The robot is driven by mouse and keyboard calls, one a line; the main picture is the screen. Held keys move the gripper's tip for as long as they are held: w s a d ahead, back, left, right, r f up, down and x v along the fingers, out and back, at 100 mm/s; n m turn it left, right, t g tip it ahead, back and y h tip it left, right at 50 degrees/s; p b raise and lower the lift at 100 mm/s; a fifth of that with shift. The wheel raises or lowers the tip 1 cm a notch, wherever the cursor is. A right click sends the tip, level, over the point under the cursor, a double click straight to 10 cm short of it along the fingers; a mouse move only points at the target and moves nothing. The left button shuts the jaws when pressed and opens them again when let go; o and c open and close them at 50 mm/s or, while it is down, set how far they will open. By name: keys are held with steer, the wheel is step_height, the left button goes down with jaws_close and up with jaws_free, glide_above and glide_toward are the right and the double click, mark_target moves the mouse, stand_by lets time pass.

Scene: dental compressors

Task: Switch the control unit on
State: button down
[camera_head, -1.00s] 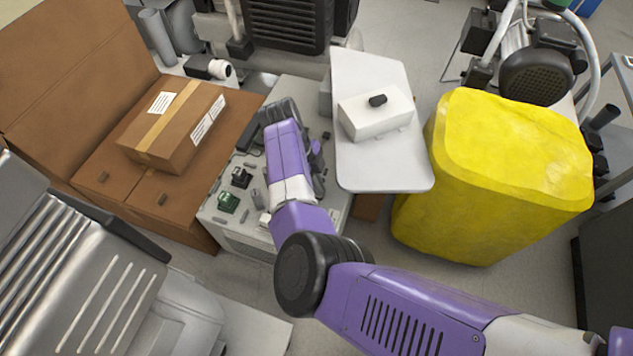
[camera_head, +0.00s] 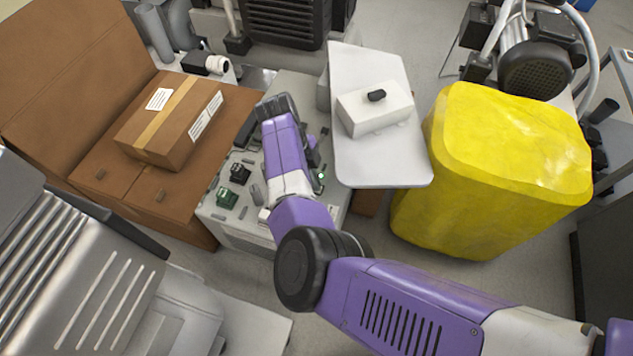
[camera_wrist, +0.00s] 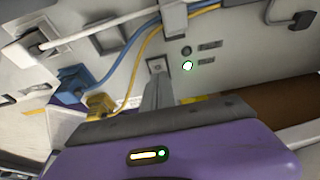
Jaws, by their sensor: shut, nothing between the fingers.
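The control unit is a grey box (camera_head: 240,228) on the floor, seen in the middle of the head view and partly covered by my arm. Its panel (camera_wrist: 225,42) fills the upper wrist view. A small round lamp (camera_wrist: 188,66) glows green there, below a dark one (camera_wrist: 186,51); a green glow also shows beside my arm in the head view (camera_head: 321,176). My gripper (camera_wrist: 157,80) is shut and empty, its tip at a small square switch (camera_wrist: 156,64). I cannot tell whether they touch. My arm hides the fingertips in the head view.
Blue (camera_wrist: 68,88) and yellow (camera_wrist: 100,103) plugs with cables sit left of my fingers. In the head view, a cardboard box (camera_head: 170,122) lies left, a pale board (camera_head: 385,165) with a white block (camera_head: 375,112) right, and a yellow bin (camera_head: 490,180) further right.

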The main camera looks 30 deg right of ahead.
steer(key=shift+w+a, duration=0.2)
steer(key=shift+r, duration=0.1)
steer(key=p+v, duration=0.2)
steer(key=v, duration=0.5)
steer(key=shift+r, duration=0.4)
stand_by(0.4)
